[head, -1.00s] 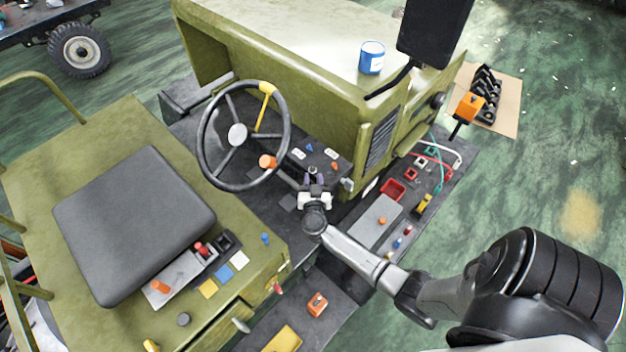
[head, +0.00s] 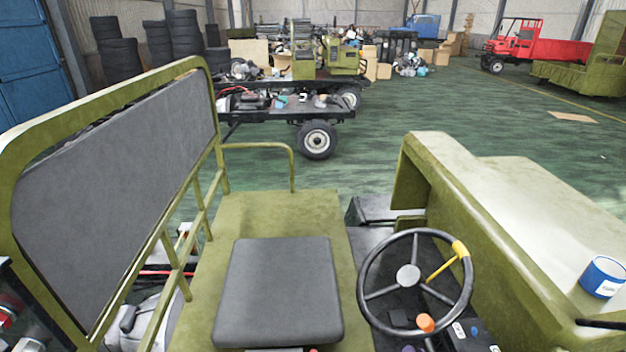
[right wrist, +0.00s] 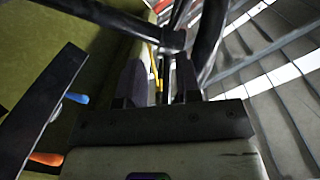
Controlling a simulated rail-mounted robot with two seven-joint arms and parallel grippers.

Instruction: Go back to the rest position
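My right gripper (right wrist: 160,82) shows only in the right wrist view. Its two dark fingers stand apart with a gap between them, and I see nothing clearly held. Beyond the fingertips are the dark spokes and rim of the steering wheel (right wrist: 208,35), with a thin yellow part behind the gap. In the head view the black steering wheel (head: 408,278) has a yellow lever (head: 442,267) beside it. Neither of my arms shows in the head view, and the left gripper is in no view.
The olive vehicle has a dark seat (head: 278,290), a tall framed backrest (head: 115,190) at left and a hood (head: 520,220) at right. A blue can (head: 603,277) stands on the hood. In the right wrist view a dark panel (right wrist: 45,110) with orange and blue knobs lies close at left.

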